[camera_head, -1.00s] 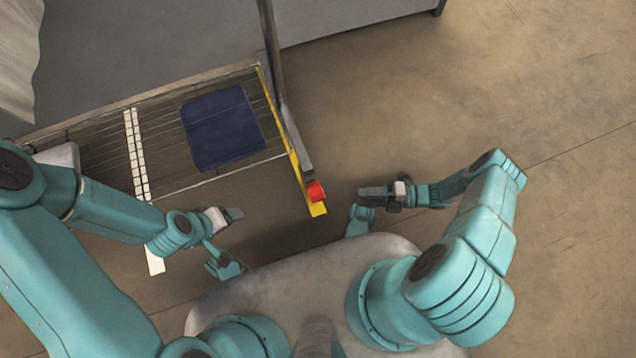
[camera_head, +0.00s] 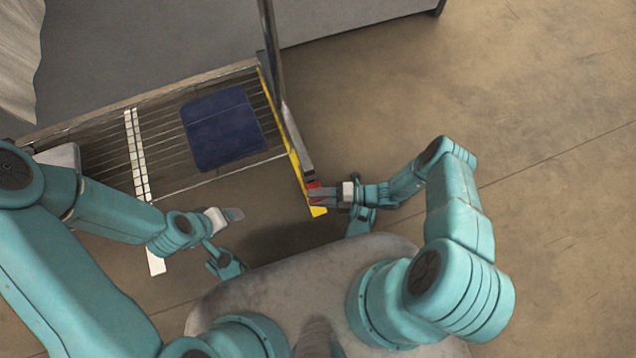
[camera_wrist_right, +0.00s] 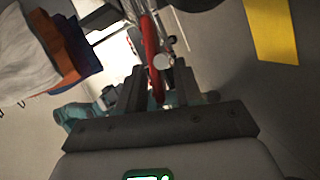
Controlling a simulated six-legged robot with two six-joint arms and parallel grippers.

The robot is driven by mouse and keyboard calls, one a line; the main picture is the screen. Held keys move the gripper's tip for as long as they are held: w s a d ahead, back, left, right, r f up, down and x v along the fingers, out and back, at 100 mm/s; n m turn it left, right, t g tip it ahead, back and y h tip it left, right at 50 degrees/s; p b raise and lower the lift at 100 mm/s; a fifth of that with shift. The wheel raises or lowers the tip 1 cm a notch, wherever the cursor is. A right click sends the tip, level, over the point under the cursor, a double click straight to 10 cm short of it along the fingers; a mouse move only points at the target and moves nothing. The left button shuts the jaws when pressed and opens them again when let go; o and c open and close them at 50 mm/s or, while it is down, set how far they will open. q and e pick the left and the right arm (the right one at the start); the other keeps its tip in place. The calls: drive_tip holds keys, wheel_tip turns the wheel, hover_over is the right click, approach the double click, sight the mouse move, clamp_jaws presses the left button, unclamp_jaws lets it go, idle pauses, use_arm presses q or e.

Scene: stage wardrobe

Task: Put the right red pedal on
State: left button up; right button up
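The red pedal (camera_head: 313,185) is at the near end of a dark post on the rack, above a yellow strip (camera_head: 318,211). My right gripper (camera_head: 318,197) has reached it from the right and covers part of it in the head view. In the right wrist view the red part (camera_wrist_right: 151,50) shows as a narrow upright piece between the two fingers (camera_wrist_right: 158,82). The fingers stand apart with gaps visible, so this gripper is open. My left gripper (camera_head: 232,214) is away from the pedal, lower left, below the rack; its opening is unclear.
A barred rack (camera_head: 165,150) with a white slatted strip (camera_head: 137,155) and a dark blue pad (camera_head: 222,129) lies at left. The brown floor (camera_head: 530,100) at right is clear.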

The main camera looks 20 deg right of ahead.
clamp_jaws()
drive_tip(key=shift+s+f+n, duration=0.1)
drive_tip(key=shift+n, duration=0.2)
drive_tip(key=shift+s+d+f+n+t+y, duration=0.2)
drive_tip(key=shift+n+y, duration=0.3)
drive_tip(key=shift+n, duration=0.7)
drive_tip(key=shift+w+a+f+n+t+y, duration=0.1)
drive_tip(key=shift+f+n+y, duration=0.3)
drive_tip(key=shift+n, duration=0.8)
drive_tip(key=shift+r, duration=0.1)
unclamp_jaws()
